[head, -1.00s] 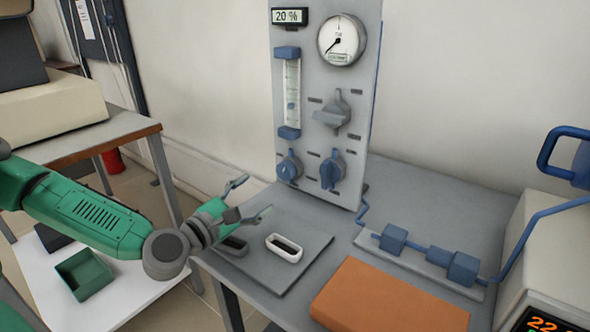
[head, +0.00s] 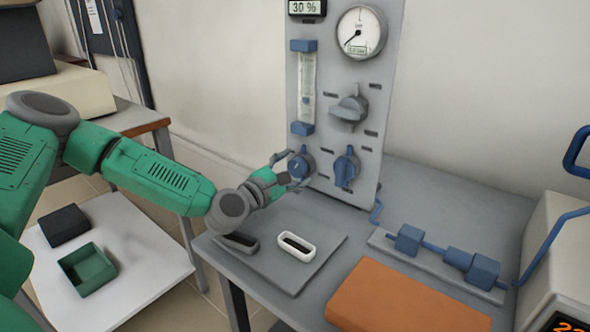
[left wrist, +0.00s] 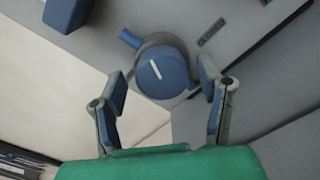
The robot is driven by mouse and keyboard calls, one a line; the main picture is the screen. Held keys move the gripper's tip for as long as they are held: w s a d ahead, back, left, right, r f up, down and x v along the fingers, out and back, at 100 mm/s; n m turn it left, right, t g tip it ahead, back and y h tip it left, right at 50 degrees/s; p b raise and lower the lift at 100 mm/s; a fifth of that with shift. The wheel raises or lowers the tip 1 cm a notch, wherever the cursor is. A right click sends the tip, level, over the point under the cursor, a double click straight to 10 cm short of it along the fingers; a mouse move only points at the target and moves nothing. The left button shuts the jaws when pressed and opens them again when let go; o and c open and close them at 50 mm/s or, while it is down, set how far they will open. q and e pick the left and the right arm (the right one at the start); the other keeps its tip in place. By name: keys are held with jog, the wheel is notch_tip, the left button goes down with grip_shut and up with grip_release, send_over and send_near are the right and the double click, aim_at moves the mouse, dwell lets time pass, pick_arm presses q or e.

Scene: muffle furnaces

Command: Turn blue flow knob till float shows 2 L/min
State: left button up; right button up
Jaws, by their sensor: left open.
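The blue flow knob (head: 300,166) is at the lower left of the upright grey panel (head: 338,95). In the left wrist view the round knob (left wrist: 162,72), with a white line on it, lies ahead between the open fingers. My left gripper (head: 286,170) is open around or just in front of it; contact cannot be told. It also shows in the left wrist view (left wrist: 163,88). The flow tube (head: 307,88) stands above the knob with blue end blocks; its float reading is too small to tell. The display (head: 305,8) reads 30 %. My right gripper is out of view.
A second blue knob (head: 346,168) and a grey knob (head: 350,107) sit close by, under a round gauge (head: 361,32). White and dark oval pieces lie on the bench, with an orange block (head: 405,298) and blue pipe fittings (head: 440,252) to the right.

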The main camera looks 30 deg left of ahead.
pick_arm(q)
jog(key=shift+a+f, duration=0.1)
jog(key=shift+a, duration=0.1)
jog(key=c, duration=1)
jog(key=shift+d, duration=0.25)
jog(key=shift+c, duration=0.7)
jog(key=shift+d+r, duration=0.35)
jog(key=shift+a, duration=0.1)
jog(key=shift+n+b, duration=0.6)
jog(key=shift+b, duration=0.45)
